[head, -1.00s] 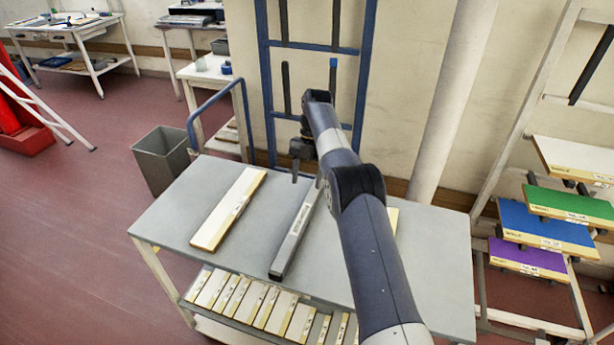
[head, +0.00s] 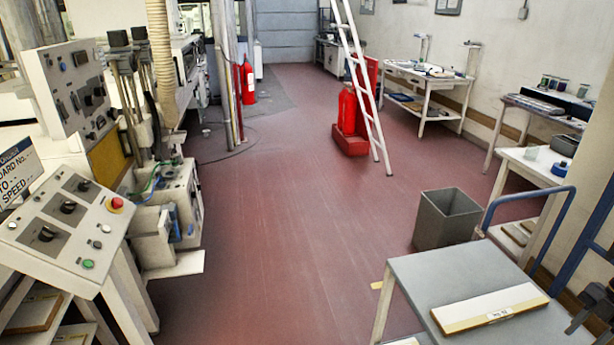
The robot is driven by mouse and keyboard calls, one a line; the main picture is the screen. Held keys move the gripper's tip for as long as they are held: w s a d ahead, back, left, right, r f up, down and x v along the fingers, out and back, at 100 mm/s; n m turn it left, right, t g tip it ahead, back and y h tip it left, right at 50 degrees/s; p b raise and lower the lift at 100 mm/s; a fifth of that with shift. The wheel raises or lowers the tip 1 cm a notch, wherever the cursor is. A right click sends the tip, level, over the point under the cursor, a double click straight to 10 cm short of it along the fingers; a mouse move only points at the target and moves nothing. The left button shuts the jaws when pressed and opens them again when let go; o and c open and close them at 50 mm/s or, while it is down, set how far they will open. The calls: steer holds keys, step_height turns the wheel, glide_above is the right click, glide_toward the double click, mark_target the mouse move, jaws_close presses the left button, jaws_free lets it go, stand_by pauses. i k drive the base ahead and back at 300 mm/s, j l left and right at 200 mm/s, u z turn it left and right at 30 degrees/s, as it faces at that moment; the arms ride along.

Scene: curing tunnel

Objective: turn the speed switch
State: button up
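A sloped control panel (head: 75,225) stands at the left in the head view. It carries black rotary knobs: an upper one (head: 83,185), a middle one (head: 68,207) and a lower one (head: 46,234). Their labels are too small to read, so I cannot tell which is the speed switch. A red push button (head: 116,204) and a green button (head: 88,264) are on the same panel. A white sign (head: 14,178) with the word SPEED is behind it at the left edge. My gripper (head: 578,322) shows only partly at the lower right, far from the panel; its opening is unclear.
A grey cart (head: 440,275) with a pale board (head: 490,308) stands at the lower right. A grey bin (head: 447,218) is behind it. A white ladder (head: 365,90) and red extinguisher (head: 347,110) stand farther back. The red floor (head: 275,230) between panel and cart is clear.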

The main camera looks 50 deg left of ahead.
mark_target(47, 235)
steer(key=u, duration=3.2)
